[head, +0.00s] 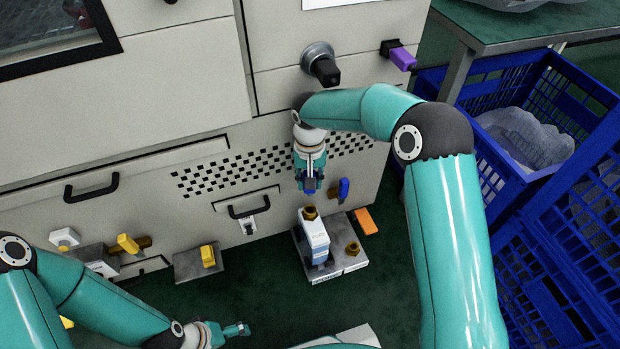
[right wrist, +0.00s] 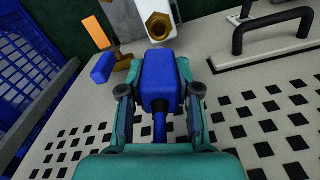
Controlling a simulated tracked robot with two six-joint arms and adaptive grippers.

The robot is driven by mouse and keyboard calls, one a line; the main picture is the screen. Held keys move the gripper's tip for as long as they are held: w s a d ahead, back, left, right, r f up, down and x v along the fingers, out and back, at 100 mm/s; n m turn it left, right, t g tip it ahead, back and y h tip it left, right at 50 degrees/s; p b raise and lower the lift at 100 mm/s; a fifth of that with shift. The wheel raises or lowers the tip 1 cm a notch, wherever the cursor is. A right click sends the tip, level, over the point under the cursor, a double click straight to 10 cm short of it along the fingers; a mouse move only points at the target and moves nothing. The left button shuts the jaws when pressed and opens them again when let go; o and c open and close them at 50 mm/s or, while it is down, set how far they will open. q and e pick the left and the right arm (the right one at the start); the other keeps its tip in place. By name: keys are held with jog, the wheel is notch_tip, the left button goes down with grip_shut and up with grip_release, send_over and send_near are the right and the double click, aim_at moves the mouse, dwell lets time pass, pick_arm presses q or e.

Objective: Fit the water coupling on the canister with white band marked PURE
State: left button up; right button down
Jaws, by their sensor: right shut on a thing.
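My right gripper (head: 309,190) is shut on a blue coupling (right wrist: 166,82), pointing down beside the machine front. A white canister (head: 316,240) with a brass neck stands upright on a grey base below it. Its marking is too small to read. In the right wrist view the canister's open brass hex neck (right wrist: 159,25) shows just beyond the blue coupling, apart from it. My left gripper (head: 238,329) is low at the bottom of the head view, away from the canister; its fingers are too small to judge.
A blue-handled brass fitting (head: 343,190) sticks out of the machine near the canister. A second brass neck (head: 352,248) and an orange block (head: 365,221) are to its right. A yellow piece (head: 207,256) sits on a plate at left. Blue crates (head: 500,190) stand at right.

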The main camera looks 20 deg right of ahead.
aim_at(310, 194)
jog(key=shift+f+b, duration=2.2)
jog(key=shift+f, duration=0.6)
jog(key=shift+s, duration=0.1)
jog(key=shift+f, duration=0.1)
jog(key=shift+f+b, duration=0.6)
jog(key=shift+f, duration=0.8)
jog(key=shift+f, duration=0.1)
